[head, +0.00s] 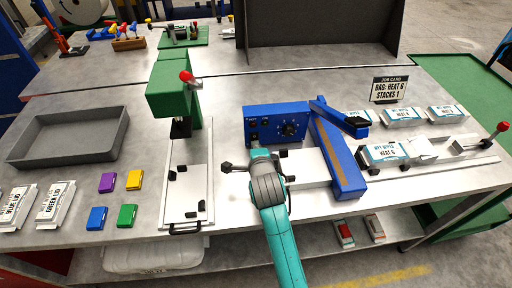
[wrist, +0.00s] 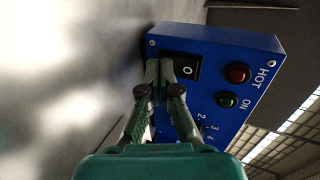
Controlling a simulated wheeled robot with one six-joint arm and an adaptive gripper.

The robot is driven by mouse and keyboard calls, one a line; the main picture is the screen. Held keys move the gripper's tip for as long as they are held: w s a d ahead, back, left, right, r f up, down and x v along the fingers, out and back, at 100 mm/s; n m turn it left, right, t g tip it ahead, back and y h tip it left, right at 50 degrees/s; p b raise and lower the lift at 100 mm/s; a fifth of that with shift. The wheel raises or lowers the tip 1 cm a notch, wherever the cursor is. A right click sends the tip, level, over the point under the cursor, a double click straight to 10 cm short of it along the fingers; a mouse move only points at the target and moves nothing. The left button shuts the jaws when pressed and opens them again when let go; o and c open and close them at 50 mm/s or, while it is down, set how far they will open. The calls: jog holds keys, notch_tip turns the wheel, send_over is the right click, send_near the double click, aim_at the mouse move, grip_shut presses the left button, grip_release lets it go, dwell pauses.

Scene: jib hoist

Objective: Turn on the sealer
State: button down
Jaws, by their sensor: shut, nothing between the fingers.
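The sealer's blue control box (head: 276,120) stands mid-table, with a black dial (head: 289,129) on its front. Its long blue sealing bar (head: 337,158) and the raised blue arm (head: 340,117) are to the right. In the wrist view, the box's panel (wrist: 215,125) has a black rocker switch (wrist: 184,68) with a white 0 showing. A red lamp (wrist: 237,73) marked HOT and a green lamp (wrist: 227,100) marked ON look dim. My gripper (wrist: 160,68) is shut and empty, its tips right at the switch's edge; contact is unclear. In the head view my wrist hides the fingertips.
A green press (head: 172,95) with a red knob stands left of the box, above a white plate fixture (head: 188,185). A grey tray (head: 70,137) and coloured blocks (head: 107,182) lie farther left. Wipes packs (head: 383,154) and a job card (head: 389,89) are at right.

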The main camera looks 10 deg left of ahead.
dwell(0.3)
jog(key=shift+r, duration=0.85)
